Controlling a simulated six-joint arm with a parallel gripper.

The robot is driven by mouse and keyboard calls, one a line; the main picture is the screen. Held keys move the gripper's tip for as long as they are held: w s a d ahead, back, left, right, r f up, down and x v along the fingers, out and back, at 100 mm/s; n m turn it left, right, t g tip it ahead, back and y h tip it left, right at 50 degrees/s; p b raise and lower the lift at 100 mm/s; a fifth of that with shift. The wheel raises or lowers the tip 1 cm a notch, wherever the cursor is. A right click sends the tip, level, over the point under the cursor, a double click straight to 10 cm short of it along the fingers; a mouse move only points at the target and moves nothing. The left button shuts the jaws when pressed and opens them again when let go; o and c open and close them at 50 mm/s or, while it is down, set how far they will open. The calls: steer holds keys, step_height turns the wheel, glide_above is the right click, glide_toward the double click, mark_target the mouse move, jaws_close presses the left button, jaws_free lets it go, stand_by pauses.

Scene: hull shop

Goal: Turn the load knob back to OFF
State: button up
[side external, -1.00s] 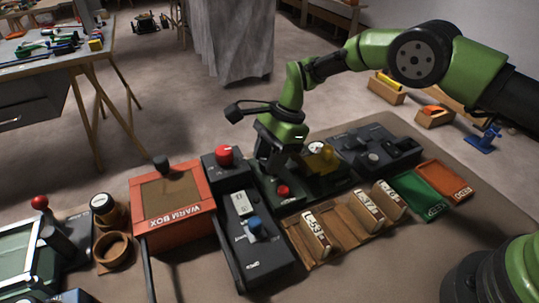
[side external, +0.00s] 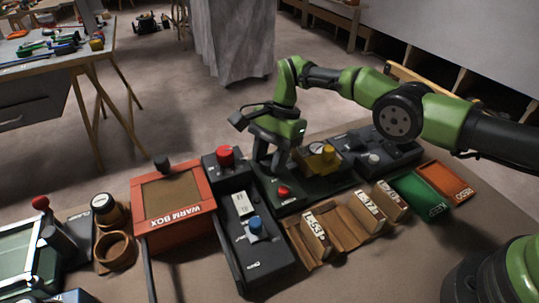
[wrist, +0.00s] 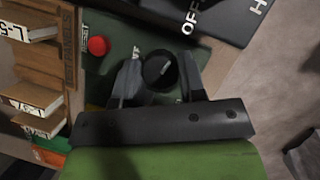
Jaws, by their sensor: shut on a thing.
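The load knob (wrist: 158,71) is black and round with a pale pointer line, on a dark green panel (wrist: 110,68). In the wrist view the line slants toward the upper right. My gripper (wrist: 159,75) has one finger on each side of the knob and is shut on it. In the side view my gripper (side external: 266,160) stands over the back of the green panel (side external: 300,202), and its fingers hide the knob. The knob's own markings are too covered to read. The word OFF in the wrist view is on a neighbouring dark box (wrist: 215,14).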

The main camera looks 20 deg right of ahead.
stand_by(0.3)
steer(key=o, duration=0.9)
steer(key=shift+w+d+r, duration=0.1)
steer(key=shift+d+r, duration=0.1)
steer(key=shift+r, duration=0.3)
step_height(320, 180, up, 9)
steer(key=shift+w+d, duration=0.15)
steer(key=shift+d, duration=0.2)
